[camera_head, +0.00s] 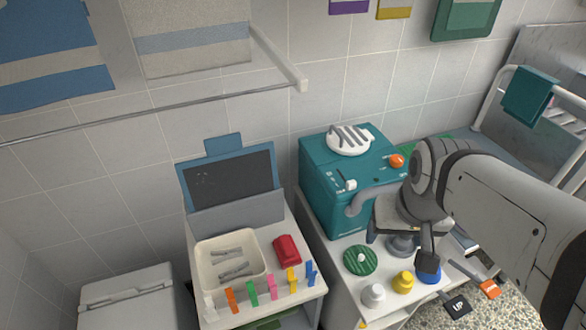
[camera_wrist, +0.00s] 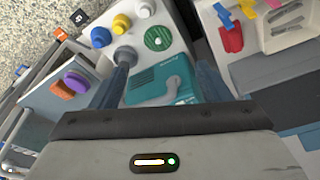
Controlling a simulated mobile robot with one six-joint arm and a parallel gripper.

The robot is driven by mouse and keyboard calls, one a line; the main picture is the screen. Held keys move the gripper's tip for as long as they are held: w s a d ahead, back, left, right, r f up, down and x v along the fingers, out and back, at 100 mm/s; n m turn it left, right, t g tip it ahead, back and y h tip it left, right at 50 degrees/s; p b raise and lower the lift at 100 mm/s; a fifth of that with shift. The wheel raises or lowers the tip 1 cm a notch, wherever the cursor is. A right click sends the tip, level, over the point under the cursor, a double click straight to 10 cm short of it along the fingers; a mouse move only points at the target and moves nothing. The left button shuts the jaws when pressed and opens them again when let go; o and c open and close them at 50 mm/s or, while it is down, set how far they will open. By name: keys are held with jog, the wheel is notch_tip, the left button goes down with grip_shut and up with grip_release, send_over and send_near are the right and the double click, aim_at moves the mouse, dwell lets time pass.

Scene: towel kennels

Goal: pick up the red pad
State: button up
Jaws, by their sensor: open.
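The red pad (camera_head: 287,250) lies on the white-topped cart, right of a cream tray (camera_head: 203,253) and behind a row of coloured clips. In the wrist view the red pad (camera_wrist: 231,38) is at the upper right, outside the space between my fingers. My gripper (camera_head: 400,246) is open and empty. It is to the right of the pad, over the neighbouring cart by the teal machine. In the wrist view my gripper (camera_wrist: 164,62) has its two fingers wide apart, with the teal machine (camera_wrist: 160,85) seen between them.
The teal machine (camera_head: 333,195) stands between the pad's cart and my arm. Knobs, including a green striped one (camera_head: 360,260), stand in front of it. Coloured clips (camera_head: 252,293) line the tray's front. A dark board (camera_head: 232,178) rises behind. A rail (camera_head: 150,109) crosses the wall.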

jog(key=shift+o, duration=1.1)
jog(key=shift+w+a+f, duration=0.15)
jog(key=shift+w+a, duration=0.05)
jog(key=shift+w, duration=0.05)
jog(key=n+g+b, duration=0.3)
jog(key=n+b, duration=0.1)
jog(key=n, duration=0.1)
send_over(287, 244)
jog(key=w, duration=0.1)
notch_tip(287, 244, down, 18)
jog(key=shift+f, duration=0.15)
jog(key=shift+a+f, duration=0.15)
jog(key=shift+f, duration=0.55)
jog(key=f, duration=0.4)
jog(key=s+f, duration=0.1)
jog(key=f, duration=0.1)
jog(key=shift+f, duration=0.35)
jog(key=shift+c, duration=0.3)
jog(key=c, duration=1.1)
